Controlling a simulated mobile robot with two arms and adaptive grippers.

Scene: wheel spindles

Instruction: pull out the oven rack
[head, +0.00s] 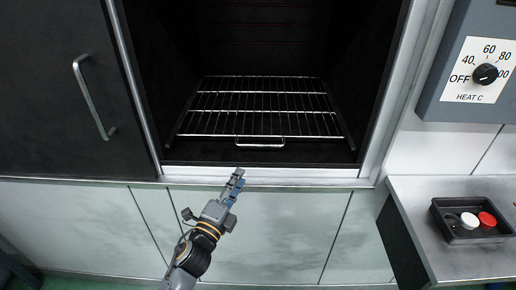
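The wire oven rack (262,105) lies flat inside the dark open oven chamber, near its floor. A looped metal handle (260,142) stands at the middle of the rack's front edge. My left gripper (237,176) shows just below and a little left of the handle in the picture, over the light front sill. It appears apart from the handle. Its fingers are seen close together from one side, so I cannot tell whether they are open or shut. Nothing shows held in it. My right gripper is not in view.
A dark door panel with a bar handle (94,97) stands left of the opening. A grey control box with a heat dial (485,74) is at upper right. A side table (408,197) at right bears a black tray (443,227) with small round pieces. The space before the rack looks clear.

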